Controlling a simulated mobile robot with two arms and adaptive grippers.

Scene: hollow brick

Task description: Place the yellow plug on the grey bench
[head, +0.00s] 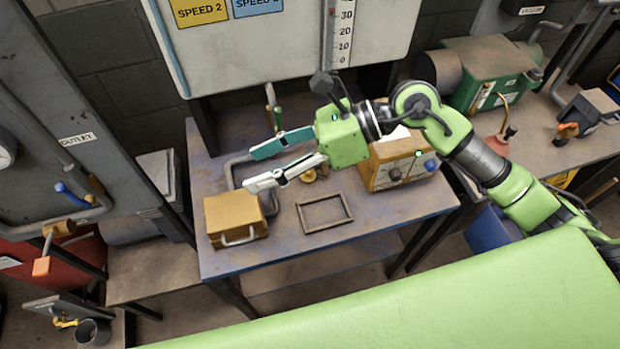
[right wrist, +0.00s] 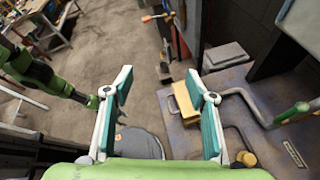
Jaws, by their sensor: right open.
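A small yellow round piece (head: 308,175), which looks like the yellow plug, stands on a worn blue-grey bench (head: 375,212), partly hidden by my right gripper in the head view. It also shows at the lower right of the right wrist view (right wrist: 247,158). My right gripper (head: 258,167) is open and empty above the bench, its fingers pointing left. In the right wrist view (right wrist: 161,78) nothing is between the fingers. A green arm, likely my left, shows at the left of that view; its jaw state is unclear.
A yellow-brown box with a handle (head: 236,217) stands at the bench's left, an empty rectangular frame (head: 325,212) in its middle, and a tan box with knobs (head: 402,165) at the right. A gauge panel (head: 270,45) overhangs the back. A lower surface (head: 140,270) lies left.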

